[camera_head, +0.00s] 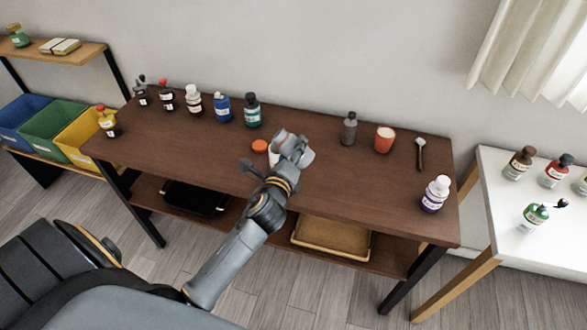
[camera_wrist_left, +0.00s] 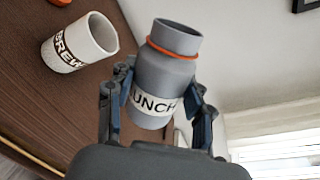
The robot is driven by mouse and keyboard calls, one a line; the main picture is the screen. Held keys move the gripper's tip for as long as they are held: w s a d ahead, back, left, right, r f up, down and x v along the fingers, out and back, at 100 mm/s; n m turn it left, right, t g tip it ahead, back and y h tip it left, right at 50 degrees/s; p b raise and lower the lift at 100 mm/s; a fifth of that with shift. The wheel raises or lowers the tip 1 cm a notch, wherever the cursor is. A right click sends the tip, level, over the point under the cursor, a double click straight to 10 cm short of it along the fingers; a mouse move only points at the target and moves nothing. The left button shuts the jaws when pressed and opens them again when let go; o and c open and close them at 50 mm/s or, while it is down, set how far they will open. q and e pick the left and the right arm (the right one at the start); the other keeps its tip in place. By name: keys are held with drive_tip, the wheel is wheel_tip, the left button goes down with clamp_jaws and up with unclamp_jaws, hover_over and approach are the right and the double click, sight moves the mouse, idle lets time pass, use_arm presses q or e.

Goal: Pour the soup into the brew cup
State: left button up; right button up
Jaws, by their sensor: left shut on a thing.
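My left gripper (camera_head: 290,148) is over the middle of the brown table and shut on a grey jar with an orange ring. In the left wrist view the jar (camera_wrist_left: 167,75) sits between the fingers (camera_wrist_left: 158,98), with "UNCH" readable on its white band. The jar leans at an angle to the brew cup. No soup shows, and the jar's inside is hidden. The white brew cup (camera_wrist_left: 78,43) with a dark label stands on the table beside the jar, apart from it. In the head view the brew cup (camera_head: 276,147) is partly hidden behind my gripper. My right gripper is not in view.
An orange lid (camera_head: 260,146) lies left of the cup. Several bottles line the table's back left. The front right tabletop is mostly clear.

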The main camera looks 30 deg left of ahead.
use_arm(q)
drive_tip(key=w+a+r+n+h+p, duration=0.1)
drive_tip(key=w+a+r+n+p, duration=0.2)
drive_tip(key=n+p, duration=0.6)
wheel_tip(320, 180, up, 4)
drive_tip(key=w+n, duration=0.2)
drive_tip(key=shift+f+n+h, duration=0.25)
drive_tip(key=shift+n+h, duration=0.05)
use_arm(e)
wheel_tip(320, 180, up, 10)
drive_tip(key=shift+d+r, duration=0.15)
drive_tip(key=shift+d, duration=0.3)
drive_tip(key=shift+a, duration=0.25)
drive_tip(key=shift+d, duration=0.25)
